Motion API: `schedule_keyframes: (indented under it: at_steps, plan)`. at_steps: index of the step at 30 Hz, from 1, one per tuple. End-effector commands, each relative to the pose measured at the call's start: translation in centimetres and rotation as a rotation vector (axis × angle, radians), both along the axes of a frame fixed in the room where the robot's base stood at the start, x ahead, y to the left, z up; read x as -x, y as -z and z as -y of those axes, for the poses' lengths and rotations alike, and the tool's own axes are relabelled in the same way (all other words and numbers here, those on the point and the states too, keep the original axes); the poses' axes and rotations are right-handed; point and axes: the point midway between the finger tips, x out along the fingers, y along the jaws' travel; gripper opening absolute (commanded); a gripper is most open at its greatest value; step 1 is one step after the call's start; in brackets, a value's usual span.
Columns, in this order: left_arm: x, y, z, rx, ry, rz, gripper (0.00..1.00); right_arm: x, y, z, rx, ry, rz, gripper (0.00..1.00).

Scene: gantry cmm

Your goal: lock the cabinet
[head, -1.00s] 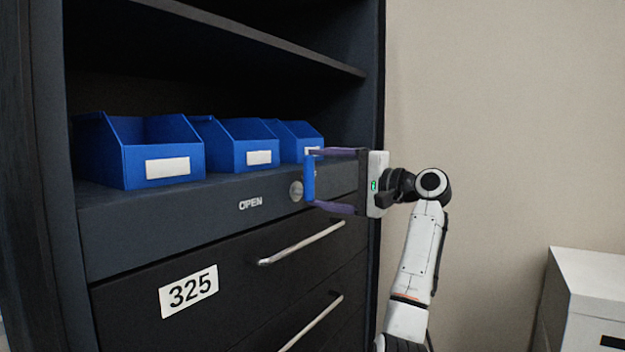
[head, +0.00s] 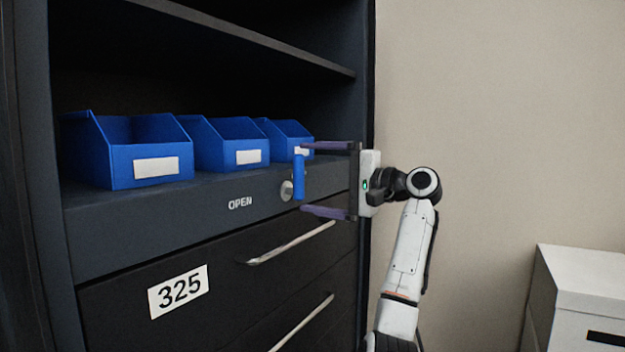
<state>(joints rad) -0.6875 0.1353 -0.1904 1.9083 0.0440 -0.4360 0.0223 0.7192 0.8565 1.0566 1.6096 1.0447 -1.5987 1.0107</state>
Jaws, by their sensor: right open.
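The dark cabinet (head: 110,238) has a front panel with a round silver lock (head: 287,190) and the word "OPEN" (head: 240,203) to its left. An upright blue key handle (head: 299,178) stands out in front of the lock, partly covering it. My right gripper (head: 304,178) is open, with one purple finger above the blue handle and one below it. There is a gap between the handle and each finger. I cannot tell whether the handle is fully between the fingertips in depth. My left gripper is not in view.
Several blue bins (head: 152,165) with white labels stand on the shelf above the panel. A white box (head: 590,285) stands at the lower right, before a bare wall.

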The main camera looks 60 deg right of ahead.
Motion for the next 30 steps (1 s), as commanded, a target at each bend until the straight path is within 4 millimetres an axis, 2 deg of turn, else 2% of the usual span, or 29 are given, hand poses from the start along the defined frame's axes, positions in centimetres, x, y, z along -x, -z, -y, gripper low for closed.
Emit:
schedule_keyframes:
  at_steps: [15,21,30]
  plan:
    - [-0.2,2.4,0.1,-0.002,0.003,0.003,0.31,8.8,0.1,-0.8,0.001,0.003,0.001,0.99]
    - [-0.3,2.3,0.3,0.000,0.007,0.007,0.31,10.0,0.0,-0.9,-0.001,0.001,0.000,0.99]
    - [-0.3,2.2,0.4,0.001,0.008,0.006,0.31,10.0,0.0,-1.0,-0.001,0.001,0.000,0.99]
